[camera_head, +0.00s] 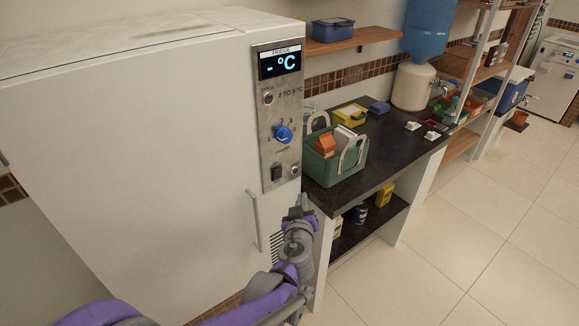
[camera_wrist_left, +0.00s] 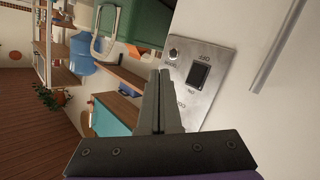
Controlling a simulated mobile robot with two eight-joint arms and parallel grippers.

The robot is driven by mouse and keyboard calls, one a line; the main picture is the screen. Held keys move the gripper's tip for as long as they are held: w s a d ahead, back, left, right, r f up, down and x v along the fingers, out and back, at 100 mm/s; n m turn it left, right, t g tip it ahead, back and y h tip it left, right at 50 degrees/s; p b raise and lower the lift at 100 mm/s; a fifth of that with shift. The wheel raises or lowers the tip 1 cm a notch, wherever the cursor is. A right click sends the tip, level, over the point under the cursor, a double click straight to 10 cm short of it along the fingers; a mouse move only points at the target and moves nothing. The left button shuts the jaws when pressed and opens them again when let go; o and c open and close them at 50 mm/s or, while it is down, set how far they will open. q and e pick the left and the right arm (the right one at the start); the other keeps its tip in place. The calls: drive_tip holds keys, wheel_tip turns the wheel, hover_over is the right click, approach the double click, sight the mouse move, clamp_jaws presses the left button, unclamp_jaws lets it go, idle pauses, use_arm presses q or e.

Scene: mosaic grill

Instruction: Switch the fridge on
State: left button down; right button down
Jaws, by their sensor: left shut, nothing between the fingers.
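The white fridge (camera_head: 150,130) stands at the left with a metal control panel (camera_head: 282,105) on its right edge. The panel display (camera_head: 279,62) reads "- °C". Below it are a blue knob (camera_head: 283,134) and, near the panel's bottom, a black rocker switch (camera_head: 277,173). The switch also shows in the left wrist view (camera_wrist_left: 198,75), beside a small round button (camera_wrist_left: 173,54). My left gripper (camera_head: 302,199) is just below the panel's lower end, apart from the switch as far as I can tell. In the wrist view its fingers (camera_wrist_left: 160,78) are shut and empty. My right gripper is not in view.
A fridge handle (camera_head: 254,220) runs down the door left of my left gripper. A dark counter (camera_head: 375,150) on the right holds a green crate (camera_head: 325,175), a yellow box (camera_head: 349,115) and a water dispenser (camera_head: 412,85). The tiled floor (camera_head: 480,230) at the right is clear.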

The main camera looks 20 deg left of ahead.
sight(277, 173)
use_arm(q)
drive_tip(key=shift+d, duration=0.1)
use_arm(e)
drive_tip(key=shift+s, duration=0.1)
